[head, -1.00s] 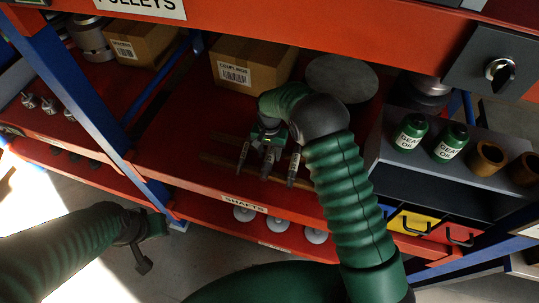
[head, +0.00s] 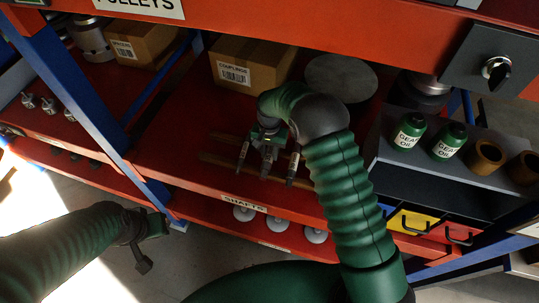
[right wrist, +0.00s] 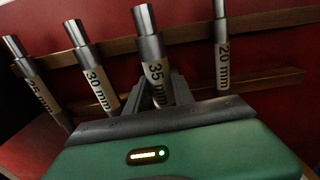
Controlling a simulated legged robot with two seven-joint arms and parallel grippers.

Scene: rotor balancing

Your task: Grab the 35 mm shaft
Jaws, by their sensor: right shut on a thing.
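The 35 mm shaft (right wrist: 151,62) is a grey metal rod with a tan label reading 35 mm. In the right wrist view it stands between the two fingers of my right gripper (right wrist: 158,92), which is shut on it. In the head view my right gripper (head: 267,141) is over the shaft row on the red shelf, and partly hides the held shaft. My left gripper (head: 146,238) hangs at the lower left, away from the shafts; whether its jaws are apart is unclear.
In the right wrist view the 30 mm shaft (right wrist: 90,66) and 25 mm shaft (right wrist: 37,82) are at left, the 20 mm shaft (right wrist: 221,45) at right. Wooden rails (right wrist: 265,24) run behind them. A couplings box (head: 250,65) and grey disc (head: 341,78) stand behind my right gripper.

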